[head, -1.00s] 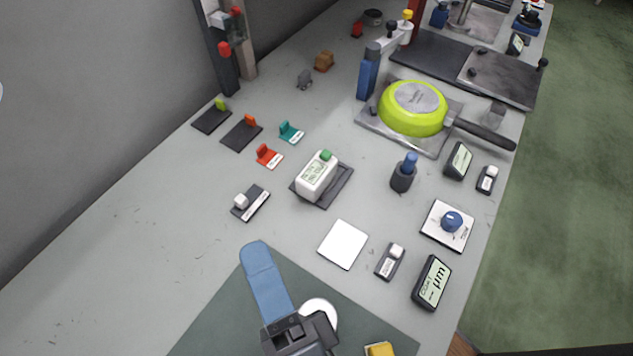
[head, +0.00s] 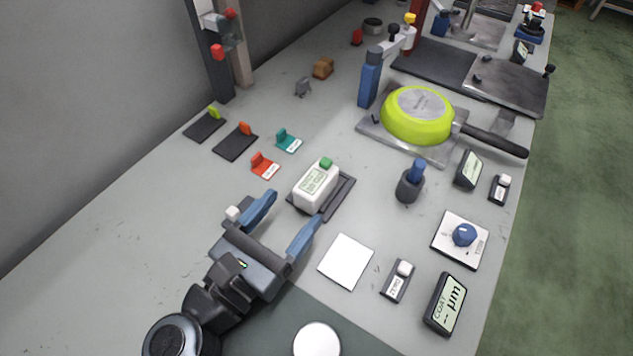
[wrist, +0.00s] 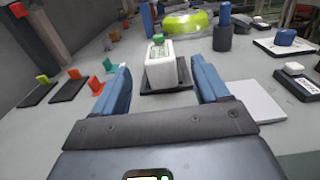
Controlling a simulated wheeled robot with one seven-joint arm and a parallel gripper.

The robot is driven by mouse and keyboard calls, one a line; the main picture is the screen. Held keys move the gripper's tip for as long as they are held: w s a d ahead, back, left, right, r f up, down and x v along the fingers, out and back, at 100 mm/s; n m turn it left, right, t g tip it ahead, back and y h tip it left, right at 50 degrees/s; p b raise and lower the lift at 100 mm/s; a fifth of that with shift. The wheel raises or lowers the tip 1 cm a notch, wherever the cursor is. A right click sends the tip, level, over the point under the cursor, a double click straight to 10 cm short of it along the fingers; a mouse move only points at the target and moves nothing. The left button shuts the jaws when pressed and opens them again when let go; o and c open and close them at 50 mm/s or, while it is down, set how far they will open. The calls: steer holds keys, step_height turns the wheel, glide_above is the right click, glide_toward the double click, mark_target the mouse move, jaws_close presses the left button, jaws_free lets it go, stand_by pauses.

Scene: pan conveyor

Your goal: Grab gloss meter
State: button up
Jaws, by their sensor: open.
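The gloss meter appears to be the white box-shaped device (head: 316,186) with a display and a green button on top. It sits upright on a dark grey tray (head: 337,198) in the middle of the table. In the wrist view the white device (wrist: 161,70) stands ahead, between the two blue fingers but beyond their tips. My gripper (head: 290,212) is open and empty, with its fingers pointing at the device from the near side. It also shows in the wrist view (wrist: 160,78).
A white plate (head: 345,262) lies right of my gripper. A blue-topped holder (head: 411,182) stands to the right of the device. Small red (head: 264,166) and teal (head: 288,141) stands lie to its left. A green pan (head: 417,115) rests farther back.

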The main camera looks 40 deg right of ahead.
mark_target(314, 181)
steer(key=p+x, duration=0.2)
steer(key=x, duration=0.5)
steer(key=shift+r+p, duration=0.1)
steer(key=shift+p, duration=0.3)
steer(key=shift+w+d, duration=0.2)
steer(key=shift+d, duration=0.2)
steer(key=shift+c, duration=0.2)
steer(key=c, duration=1.2)
steer(key=shift+c, duration=0.7)
